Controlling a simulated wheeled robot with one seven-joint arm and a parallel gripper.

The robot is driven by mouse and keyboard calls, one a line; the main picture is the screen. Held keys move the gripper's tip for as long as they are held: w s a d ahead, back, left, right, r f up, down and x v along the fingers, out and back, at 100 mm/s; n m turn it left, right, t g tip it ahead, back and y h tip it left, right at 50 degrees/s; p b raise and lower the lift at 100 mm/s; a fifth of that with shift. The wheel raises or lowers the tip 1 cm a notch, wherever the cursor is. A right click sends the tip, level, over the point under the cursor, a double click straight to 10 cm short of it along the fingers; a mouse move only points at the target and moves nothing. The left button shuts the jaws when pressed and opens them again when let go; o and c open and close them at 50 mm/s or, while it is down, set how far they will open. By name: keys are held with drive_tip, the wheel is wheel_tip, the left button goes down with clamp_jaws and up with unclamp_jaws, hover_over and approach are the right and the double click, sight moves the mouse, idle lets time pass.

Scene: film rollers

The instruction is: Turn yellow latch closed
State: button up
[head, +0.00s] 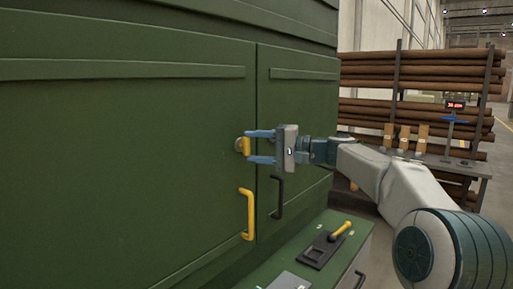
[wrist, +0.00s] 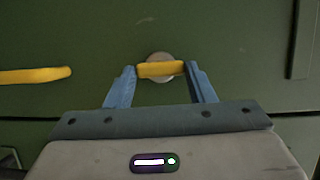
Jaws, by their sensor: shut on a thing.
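The yellow latch (head: 243,146) sits on a round silver base on the green cabinet door, near the seam between the two doors. In the wrist view the yellow latch (wrist: 161,69) lies crosswise between the two blue fingers, with the round base behind it. My gripper (head: 256,146) reaches in from the right, and its fingers are shut on the latch. In the wrist view my gripper (wrist: 163,75) has one finger at each end of the latch. The fingers partly hide the latch in the head view.
A yellow door handle (head: 248,214) is below the latch, with a black handle (head: 278,197) on the neighbouring door. A lower green ledge holds a black plate with a yellow lever (head: 341,230). Racks of brown rollers (head: 420,67) stand behind at right.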

drive_tip(key=o, duration=1)
drive_tip(key=b+v, duration=0.1)
drive_tip(key=v, duration=1.3)
drive_tip(key=shift+b, duration=0.4)
drive_tip(key=s+a+f+m+g+h+p, duration=0.1)
drive_tip(key=s+a+f+h, duration=0.25)
drive_tip(key=f, duration=0.25)
drive_tip(key=s+a+f+h+p, duration=0.1)
drive_tip(key=s+a+f+h, duration=0.3)
drive_tip(key=f, duration=0.3)
drive_tip(key=s+d+f+n+h, duration=0.1)
drive_tip(key=s+d+f+h, duration=0.2)
drive_tip(key=s+f, duration=0.2)
drive_tip(key=s+d+f+n+h+p, duration=0.1)
drive_tip(key=s+d+f+h, duration=0.2)
drive_tip(key=s, duration=0.7)
drive_tip(key=s+d+f+n+h+p, duration=0.1)
drive_tip(key=s+d+f+h, duration=0.2)
drive_tip(key=s+d+f, duration=0.2)
drive_tip(key=shift+s+f+g+h, duration=0.35)
drive_tip(key=shift+s+f+g, duration=0.05)
drive_tip(key=shift+s+f, duration=1.3)
